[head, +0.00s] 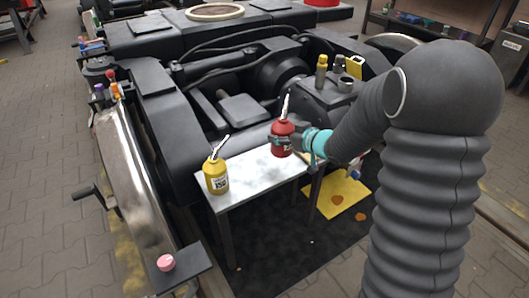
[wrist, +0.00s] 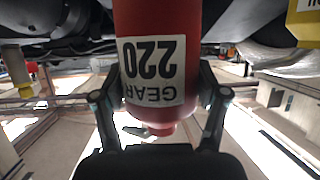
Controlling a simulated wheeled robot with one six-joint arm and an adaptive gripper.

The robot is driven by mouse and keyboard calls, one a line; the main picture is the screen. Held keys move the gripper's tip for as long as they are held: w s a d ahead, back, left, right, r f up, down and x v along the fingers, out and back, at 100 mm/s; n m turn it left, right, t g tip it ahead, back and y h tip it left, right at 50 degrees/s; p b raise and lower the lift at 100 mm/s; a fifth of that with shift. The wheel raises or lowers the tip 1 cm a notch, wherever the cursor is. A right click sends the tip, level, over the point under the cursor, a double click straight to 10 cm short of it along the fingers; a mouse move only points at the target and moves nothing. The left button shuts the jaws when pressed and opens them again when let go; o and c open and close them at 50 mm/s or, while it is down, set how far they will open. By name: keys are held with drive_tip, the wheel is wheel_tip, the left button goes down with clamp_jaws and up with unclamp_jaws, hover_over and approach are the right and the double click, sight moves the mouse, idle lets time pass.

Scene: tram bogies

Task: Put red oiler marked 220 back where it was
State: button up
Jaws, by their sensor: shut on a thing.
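The red oiler (head: 282,137) has a pale spout pointing up and is held upright by my gripper (head: 298,141). In the wrist view, the red oiler (wrist: 158,30) fills the middle between the two fingers of my gripper (wrist: 160,105). Its white label reads "GEAR 220", upside down in that view. In the head view the oiler is at the back right part of a small pale table (head: 245,180). I cannot tell whether its base touches the tabletop.
A yellow oiler (head: 216,176) marked 150 stands at the table's front left corner. A dark bogie frame (head: 175,120) surrounds the table on the left and back. A yellow sheet (head: 340,196) with brown spots lies on the dark mat at the right. The table's middle is clear.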

drive_tip(key=shift+w+a+f+b, duration=0.15)
drive_tip(key=shift+w+a+f, duration=0.05)
drive_tip(key=shift+a+f, duration=0.95)
drive_tip(key=shift+w+a+f+b, duration=0.25)
drive_tip(key=shift+a+f, duration=0.65)
drive_tip(key=shift+f, duration=0.5)
drive_tip(key=shift+w+a+f+b, duration=0.1)
drive_tip(key=shift+w+a+f, duration=0.1)
drive_tip(key=shift+a+f, duration=0.95)
drive_tip(key=shift+d+f, duration=0.15)
drive_tip(key=shift+f, duration=0.1)
drive_tip(key=o, duration=1.7)
drive_tip(key=shift+r, duration=0.1)
drive_tip(key=v, duration=1.2)
drive_tip(key=shift+s+r, duration=0.1)
